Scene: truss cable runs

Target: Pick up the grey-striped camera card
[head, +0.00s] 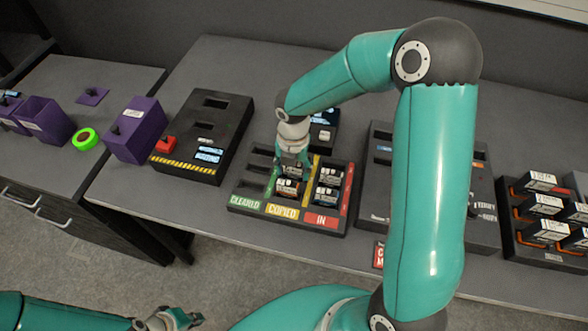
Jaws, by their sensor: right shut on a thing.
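My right gripper (292,166) points down over the black tray (235,205), whose sections are labelled CLEARED, COPIED and IN. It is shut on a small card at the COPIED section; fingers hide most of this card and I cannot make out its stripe. Another card (288,188) sits in the COPIED section just in front of the fingers. Two cards sit in the IN section, one behind (330,175) and one in front (326,196). The CLEARED slots look empty. My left gripper (182,321) is low at the bottom edge, away from the table; its jaw opening is unclear.
A black box (222,128) with a red button (165,144) stands left of the tray. Purple bins (136,130) stand further left. A black panel (375,205) is right of the tray, partly behind my arm. A rack (549,254) of several packs stands far right.

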